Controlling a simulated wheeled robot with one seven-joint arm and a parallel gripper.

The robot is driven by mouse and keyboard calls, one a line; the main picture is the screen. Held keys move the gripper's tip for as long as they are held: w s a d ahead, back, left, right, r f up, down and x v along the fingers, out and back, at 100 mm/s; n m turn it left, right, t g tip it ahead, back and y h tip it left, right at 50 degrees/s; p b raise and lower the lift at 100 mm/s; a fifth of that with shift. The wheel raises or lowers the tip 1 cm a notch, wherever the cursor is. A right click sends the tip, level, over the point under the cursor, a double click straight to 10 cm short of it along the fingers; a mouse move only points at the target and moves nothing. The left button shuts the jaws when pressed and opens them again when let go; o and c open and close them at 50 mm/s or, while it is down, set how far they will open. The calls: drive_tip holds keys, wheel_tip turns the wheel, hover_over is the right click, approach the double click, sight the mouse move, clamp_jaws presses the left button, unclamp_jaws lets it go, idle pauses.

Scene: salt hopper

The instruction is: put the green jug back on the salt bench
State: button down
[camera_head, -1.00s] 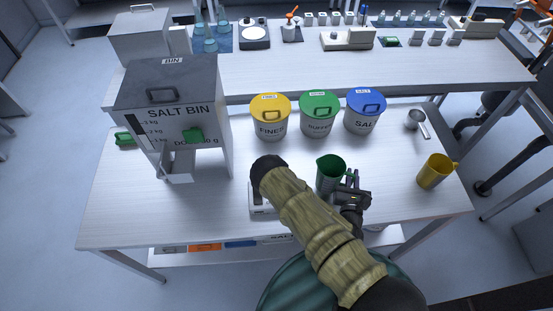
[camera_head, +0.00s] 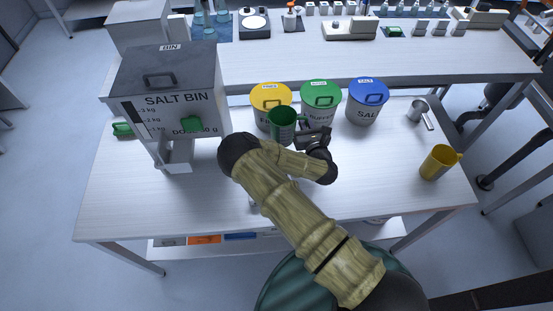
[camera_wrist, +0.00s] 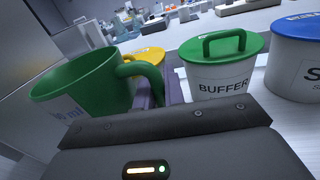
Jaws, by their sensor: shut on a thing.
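The green jug (camera_head: 282,126) shows in front of the yellow-lidded tub in the head view. In the wrist view the jug (camera_wrist: 88,88) is at the left, open at the top and slightly tilted, with its handle towards my gripper. My gripper (camera_head: 308,132) is shut on the jug's handle. The jug appears held above the salt bench (camera_head: 120,205), though the gap beneath it is hidden. My arm covers part of the bench's middle and front.
The salt bin (camera_head: 172,95) stands at the left. Yellow (camera_head: 270,94), green (camera_head: 320,92) and blue (camera_head: 368,95) lidded tubs line the back. A yellow jug (camera_head: 437,163) and a metal scoop (camera_head: 419,110) are at the right. The front left and right of the bench look clear.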

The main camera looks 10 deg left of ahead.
drive_tip(key=a, duration=0.1)
drive_tip(key=a+r, duration=0.1)
drive_tip(key=w+a+y, duration=0.1)
drive_tip(key=shift+a+r+n+g, duration=0.1)
drive_tip(key=shift+r+n+g, duration=0.1)
drive_tip(key=shift+n+g, duration=0.15)
wheel_tip(320, 180, down, 6)
drive_tip(key=shift+f+p, duration=0.15)
drive_tip(key=shift+p, duration=0.25)
drive_tip(key=shift+f, duration=1.9)
drive_tip(key=shift+f, duration=0.1)
drive_tip(key=c, duration=1.5)
unclamp_jaws()
